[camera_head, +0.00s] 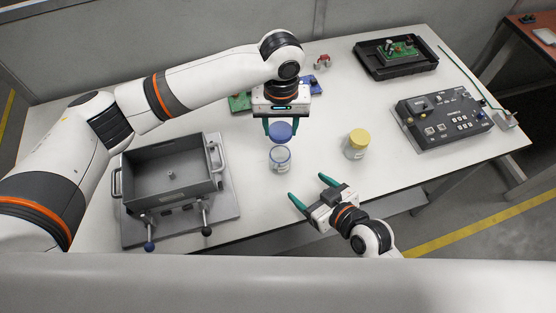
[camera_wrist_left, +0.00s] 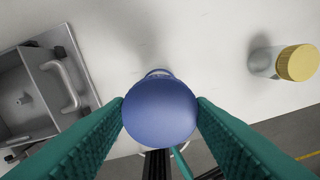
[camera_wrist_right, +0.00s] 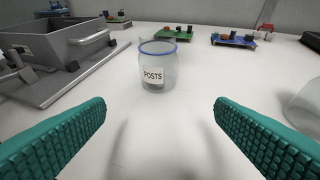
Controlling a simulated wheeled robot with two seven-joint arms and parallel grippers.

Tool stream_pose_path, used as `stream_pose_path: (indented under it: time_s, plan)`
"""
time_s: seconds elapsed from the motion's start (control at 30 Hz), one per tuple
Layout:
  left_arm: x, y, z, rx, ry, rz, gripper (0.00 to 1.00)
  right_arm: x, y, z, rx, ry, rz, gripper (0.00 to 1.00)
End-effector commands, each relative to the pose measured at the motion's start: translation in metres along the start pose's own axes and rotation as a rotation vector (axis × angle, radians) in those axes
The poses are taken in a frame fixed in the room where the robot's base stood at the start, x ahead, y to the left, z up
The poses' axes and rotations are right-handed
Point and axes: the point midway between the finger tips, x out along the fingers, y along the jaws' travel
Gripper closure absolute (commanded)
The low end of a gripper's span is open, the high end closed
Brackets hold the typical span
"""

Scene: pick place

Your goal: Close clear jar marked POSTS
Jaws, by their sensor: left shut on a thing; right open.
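The clear jar (camera_head: 280,160) stands upright on the white table, its mouth open with a blue rim. In the right wrist view the jar (camera_wrist_right: 157,68) shows its POSTS label, facing me. My left gripper (camera_head: 281,128) is shut on the blue lid (camera_head: 280,132), holding it near the jar's mouth. In the left wrist view the lid (camera_wrist_left: 160,112) sits between the green fingers and hides most of the jar. I cannot tell the gap between lid and rim. My right gripper (camera_head: 308,192) is open and empty, in front of the jar, its fingers (camera_wrist_right: 160,120) apart and not touching it.
A yellow-lidded jar (camera_head: 356,144) stands right of the clear jar. A grey metal box (camera_head: 172,172) with handles is at left. Circuit boards (camera_head: 240,102) lie behind my left gripper. A black tray (camera_head: 396,62) and a control box (camera_head: 442,116) are at right.

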Motion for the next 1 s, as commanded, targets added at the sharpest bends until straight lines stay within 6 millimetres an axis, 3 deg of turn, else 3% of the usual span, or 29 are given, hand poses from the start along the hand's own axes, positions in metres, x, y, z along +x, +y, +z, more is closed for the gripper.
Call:
stream_pose_path:
  time_s: [0.2, 0.63, 0.77, 1.0]
  plan:
    - [0.0, -0.002, 0.0, 0.002, 0.0, 0.0, 0.73, 0.006, 0.001, 0.01, -0.016, -0.085, -0.004, 0.22]
    - [0.0, -0.002, 0.0, 0.001, 0.0, 0.0, 0.73, 0.011, 0.0, 0.011, -0.016, -0.088, -0.005, 0.22]
    - [0.0, -0.002, 0.0, 0.001, 0.0, 0.0, 0.73, 0.027, 0.0, 0.013, -0.014, -0.09, -0.006, 0.22]
    - [0.0, -0.002, 0.0, 0.001, 0.0, 0.0, 0.73, 0.073, 0.0, 0.017, -0.014, -0.089, -0.004, 0.22]
